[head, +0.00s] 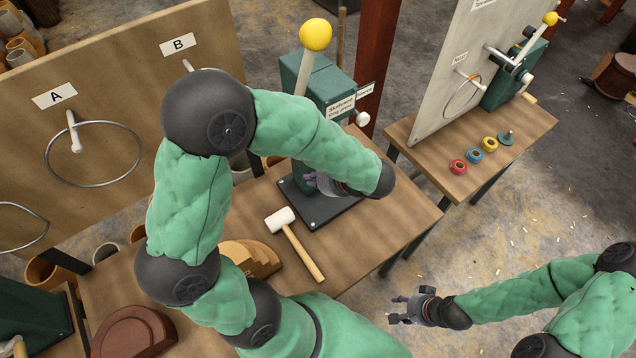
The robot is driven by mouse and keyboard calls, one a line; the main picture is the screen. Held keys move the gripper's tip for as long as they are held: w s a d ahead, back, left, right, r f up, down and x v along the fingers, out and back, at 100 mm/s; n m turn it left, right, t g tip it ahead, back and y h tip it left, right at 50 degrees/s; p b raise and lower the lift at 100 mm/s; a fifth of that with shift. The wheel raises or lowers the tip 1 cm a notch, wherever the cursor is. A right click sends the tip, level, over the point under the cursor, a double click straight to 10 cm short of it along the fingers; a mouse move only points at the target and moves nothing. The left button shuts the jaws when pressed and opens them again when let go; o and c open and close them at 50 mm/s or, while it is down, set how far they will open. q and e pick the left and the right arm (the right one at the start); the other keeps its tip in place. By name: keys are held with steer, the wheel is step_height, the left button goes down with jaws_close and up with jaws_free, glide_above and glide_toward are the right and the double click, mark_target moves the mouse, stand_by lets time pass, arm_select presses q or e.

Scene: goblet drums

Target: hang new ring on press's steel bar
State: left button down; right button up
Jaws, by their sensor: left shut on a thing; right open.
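The green press (322,80) with a yellow-balled lever (315,36) stands at the back of the wooden table. A short pale bar end (361,118) sticks out of its right side. My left gripper (314,181) is low at the press, just above its dark base plate (318,212). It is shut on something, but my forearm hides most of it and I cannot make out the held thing. A steel ring (94,181) hangs on peg A. Another ring (462,98) hangs on the pale board. My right gripper (404,310) is open and empty, away from the table.
A mallet (300,250) lies on the table (385,235) right of my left arm. Stepped wooden blocks (250,258) and a brown round block (132,332) are nearby. A second table (525,118) at right holds small coloured rolls (474,155) and another press.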

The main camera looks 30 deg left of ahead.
arm_select(q)
steer(key=shift+w+a+f+b, duration=0.2)
steer(key=shift+w+a+b, duration=0.05)
steer(key=shift+a, duration=0.4)
steer(key=shift+w+a+f+b, duration=0.25)
steer(key=shift+w+a, duration=0.05)
steer(key=shift+a, duration=0.3)
steer(key=shift+w+a+f+b, duration=0.2)
steer(key=shift+w+a+b, duration=0.05)
steer(key=shift+a, duration=0.4)
steer(key=c, duration=1.3)
jaws_free()
